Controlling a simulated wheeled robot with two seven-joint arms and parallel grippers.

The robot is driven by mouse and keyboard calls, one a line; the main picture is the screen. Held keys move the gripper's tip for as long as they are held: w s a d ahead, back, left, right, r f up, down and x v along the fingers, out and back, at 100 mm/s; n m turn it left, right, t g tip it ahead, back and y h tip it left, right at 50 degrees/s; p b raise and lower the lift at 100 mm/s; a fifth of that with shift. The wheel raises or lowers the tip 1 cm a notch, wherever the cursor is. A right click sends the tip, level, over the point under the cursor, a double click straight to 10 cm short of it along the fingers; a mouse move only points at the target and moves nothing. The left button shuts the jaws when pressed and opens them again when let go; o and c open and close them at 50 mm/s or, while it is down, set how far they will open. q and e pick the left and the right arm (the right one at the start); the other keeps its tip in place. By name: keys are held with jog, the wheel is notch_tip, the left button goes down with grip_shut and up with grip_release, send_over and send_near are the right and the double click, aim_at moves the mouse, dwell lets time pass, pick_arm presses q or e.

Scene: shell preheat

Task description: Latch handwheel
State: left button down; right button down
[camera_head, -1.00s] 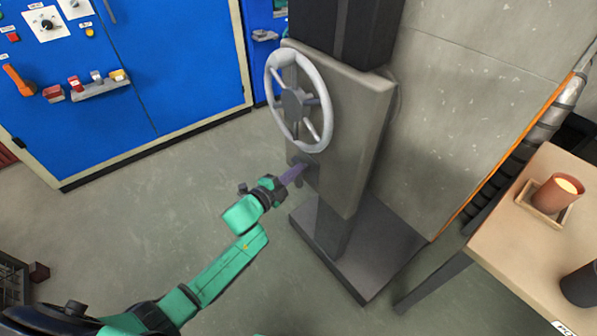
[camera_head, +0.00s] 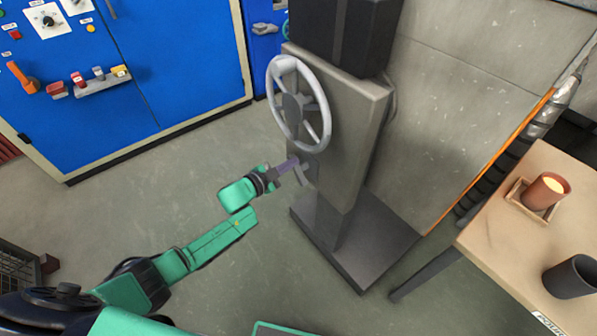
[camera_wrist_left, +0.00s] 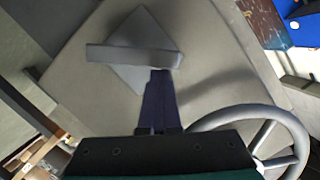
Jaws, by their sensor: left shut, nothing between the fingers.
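The grey handwheel (camera_head: 299,103) is mounted on the front plate of a grey stand; part of its rim also shows at the lower right of the left wrist view (camera_wrist_left: 262,128). Below the wheel is a small grey latch handle (camera_head: 303,172) on a diamond-shaped plate, seen as a flat bar in the left wrist view (camera_wrist_left: 132,56). My left gripper (camera_head: 294,163) is at this latch, its purple fingers shut with nothing between them. In the left wrist view the fingertips (camera_wrist_left: 160,74) are at the bar's lower edge; contact is hard to tell. My right gripper is not in view.
A blue cabinet (camera_head: 130,60) with switches stands at the left. A table (camera_head: 500,235) at the right holds a lit reddish cup (camera_head: 546,192) in a small tray and a dark cup (camera_head: 571,277). The stand's base plate (camera_head: 352,245) sits on open grey floor.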

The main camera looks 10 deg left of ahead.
pick_arm(q)
jog(key=n, duration=0.2)
jog(key=w+a+f+n+g, duration=0.1)
jog(key=shift+a+n+h, duration=0.25)
jog(key=shift+n+h, duration=0.15)
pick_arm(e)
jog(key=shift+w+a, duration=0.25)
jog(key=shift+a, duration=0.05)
pick_arm(q)
jog(key=shift+w+a+f+b, duration=0.25)
jog(key=shift+w+a+b, duration=0.05)
jog(key=shift+b, duration=0.05)
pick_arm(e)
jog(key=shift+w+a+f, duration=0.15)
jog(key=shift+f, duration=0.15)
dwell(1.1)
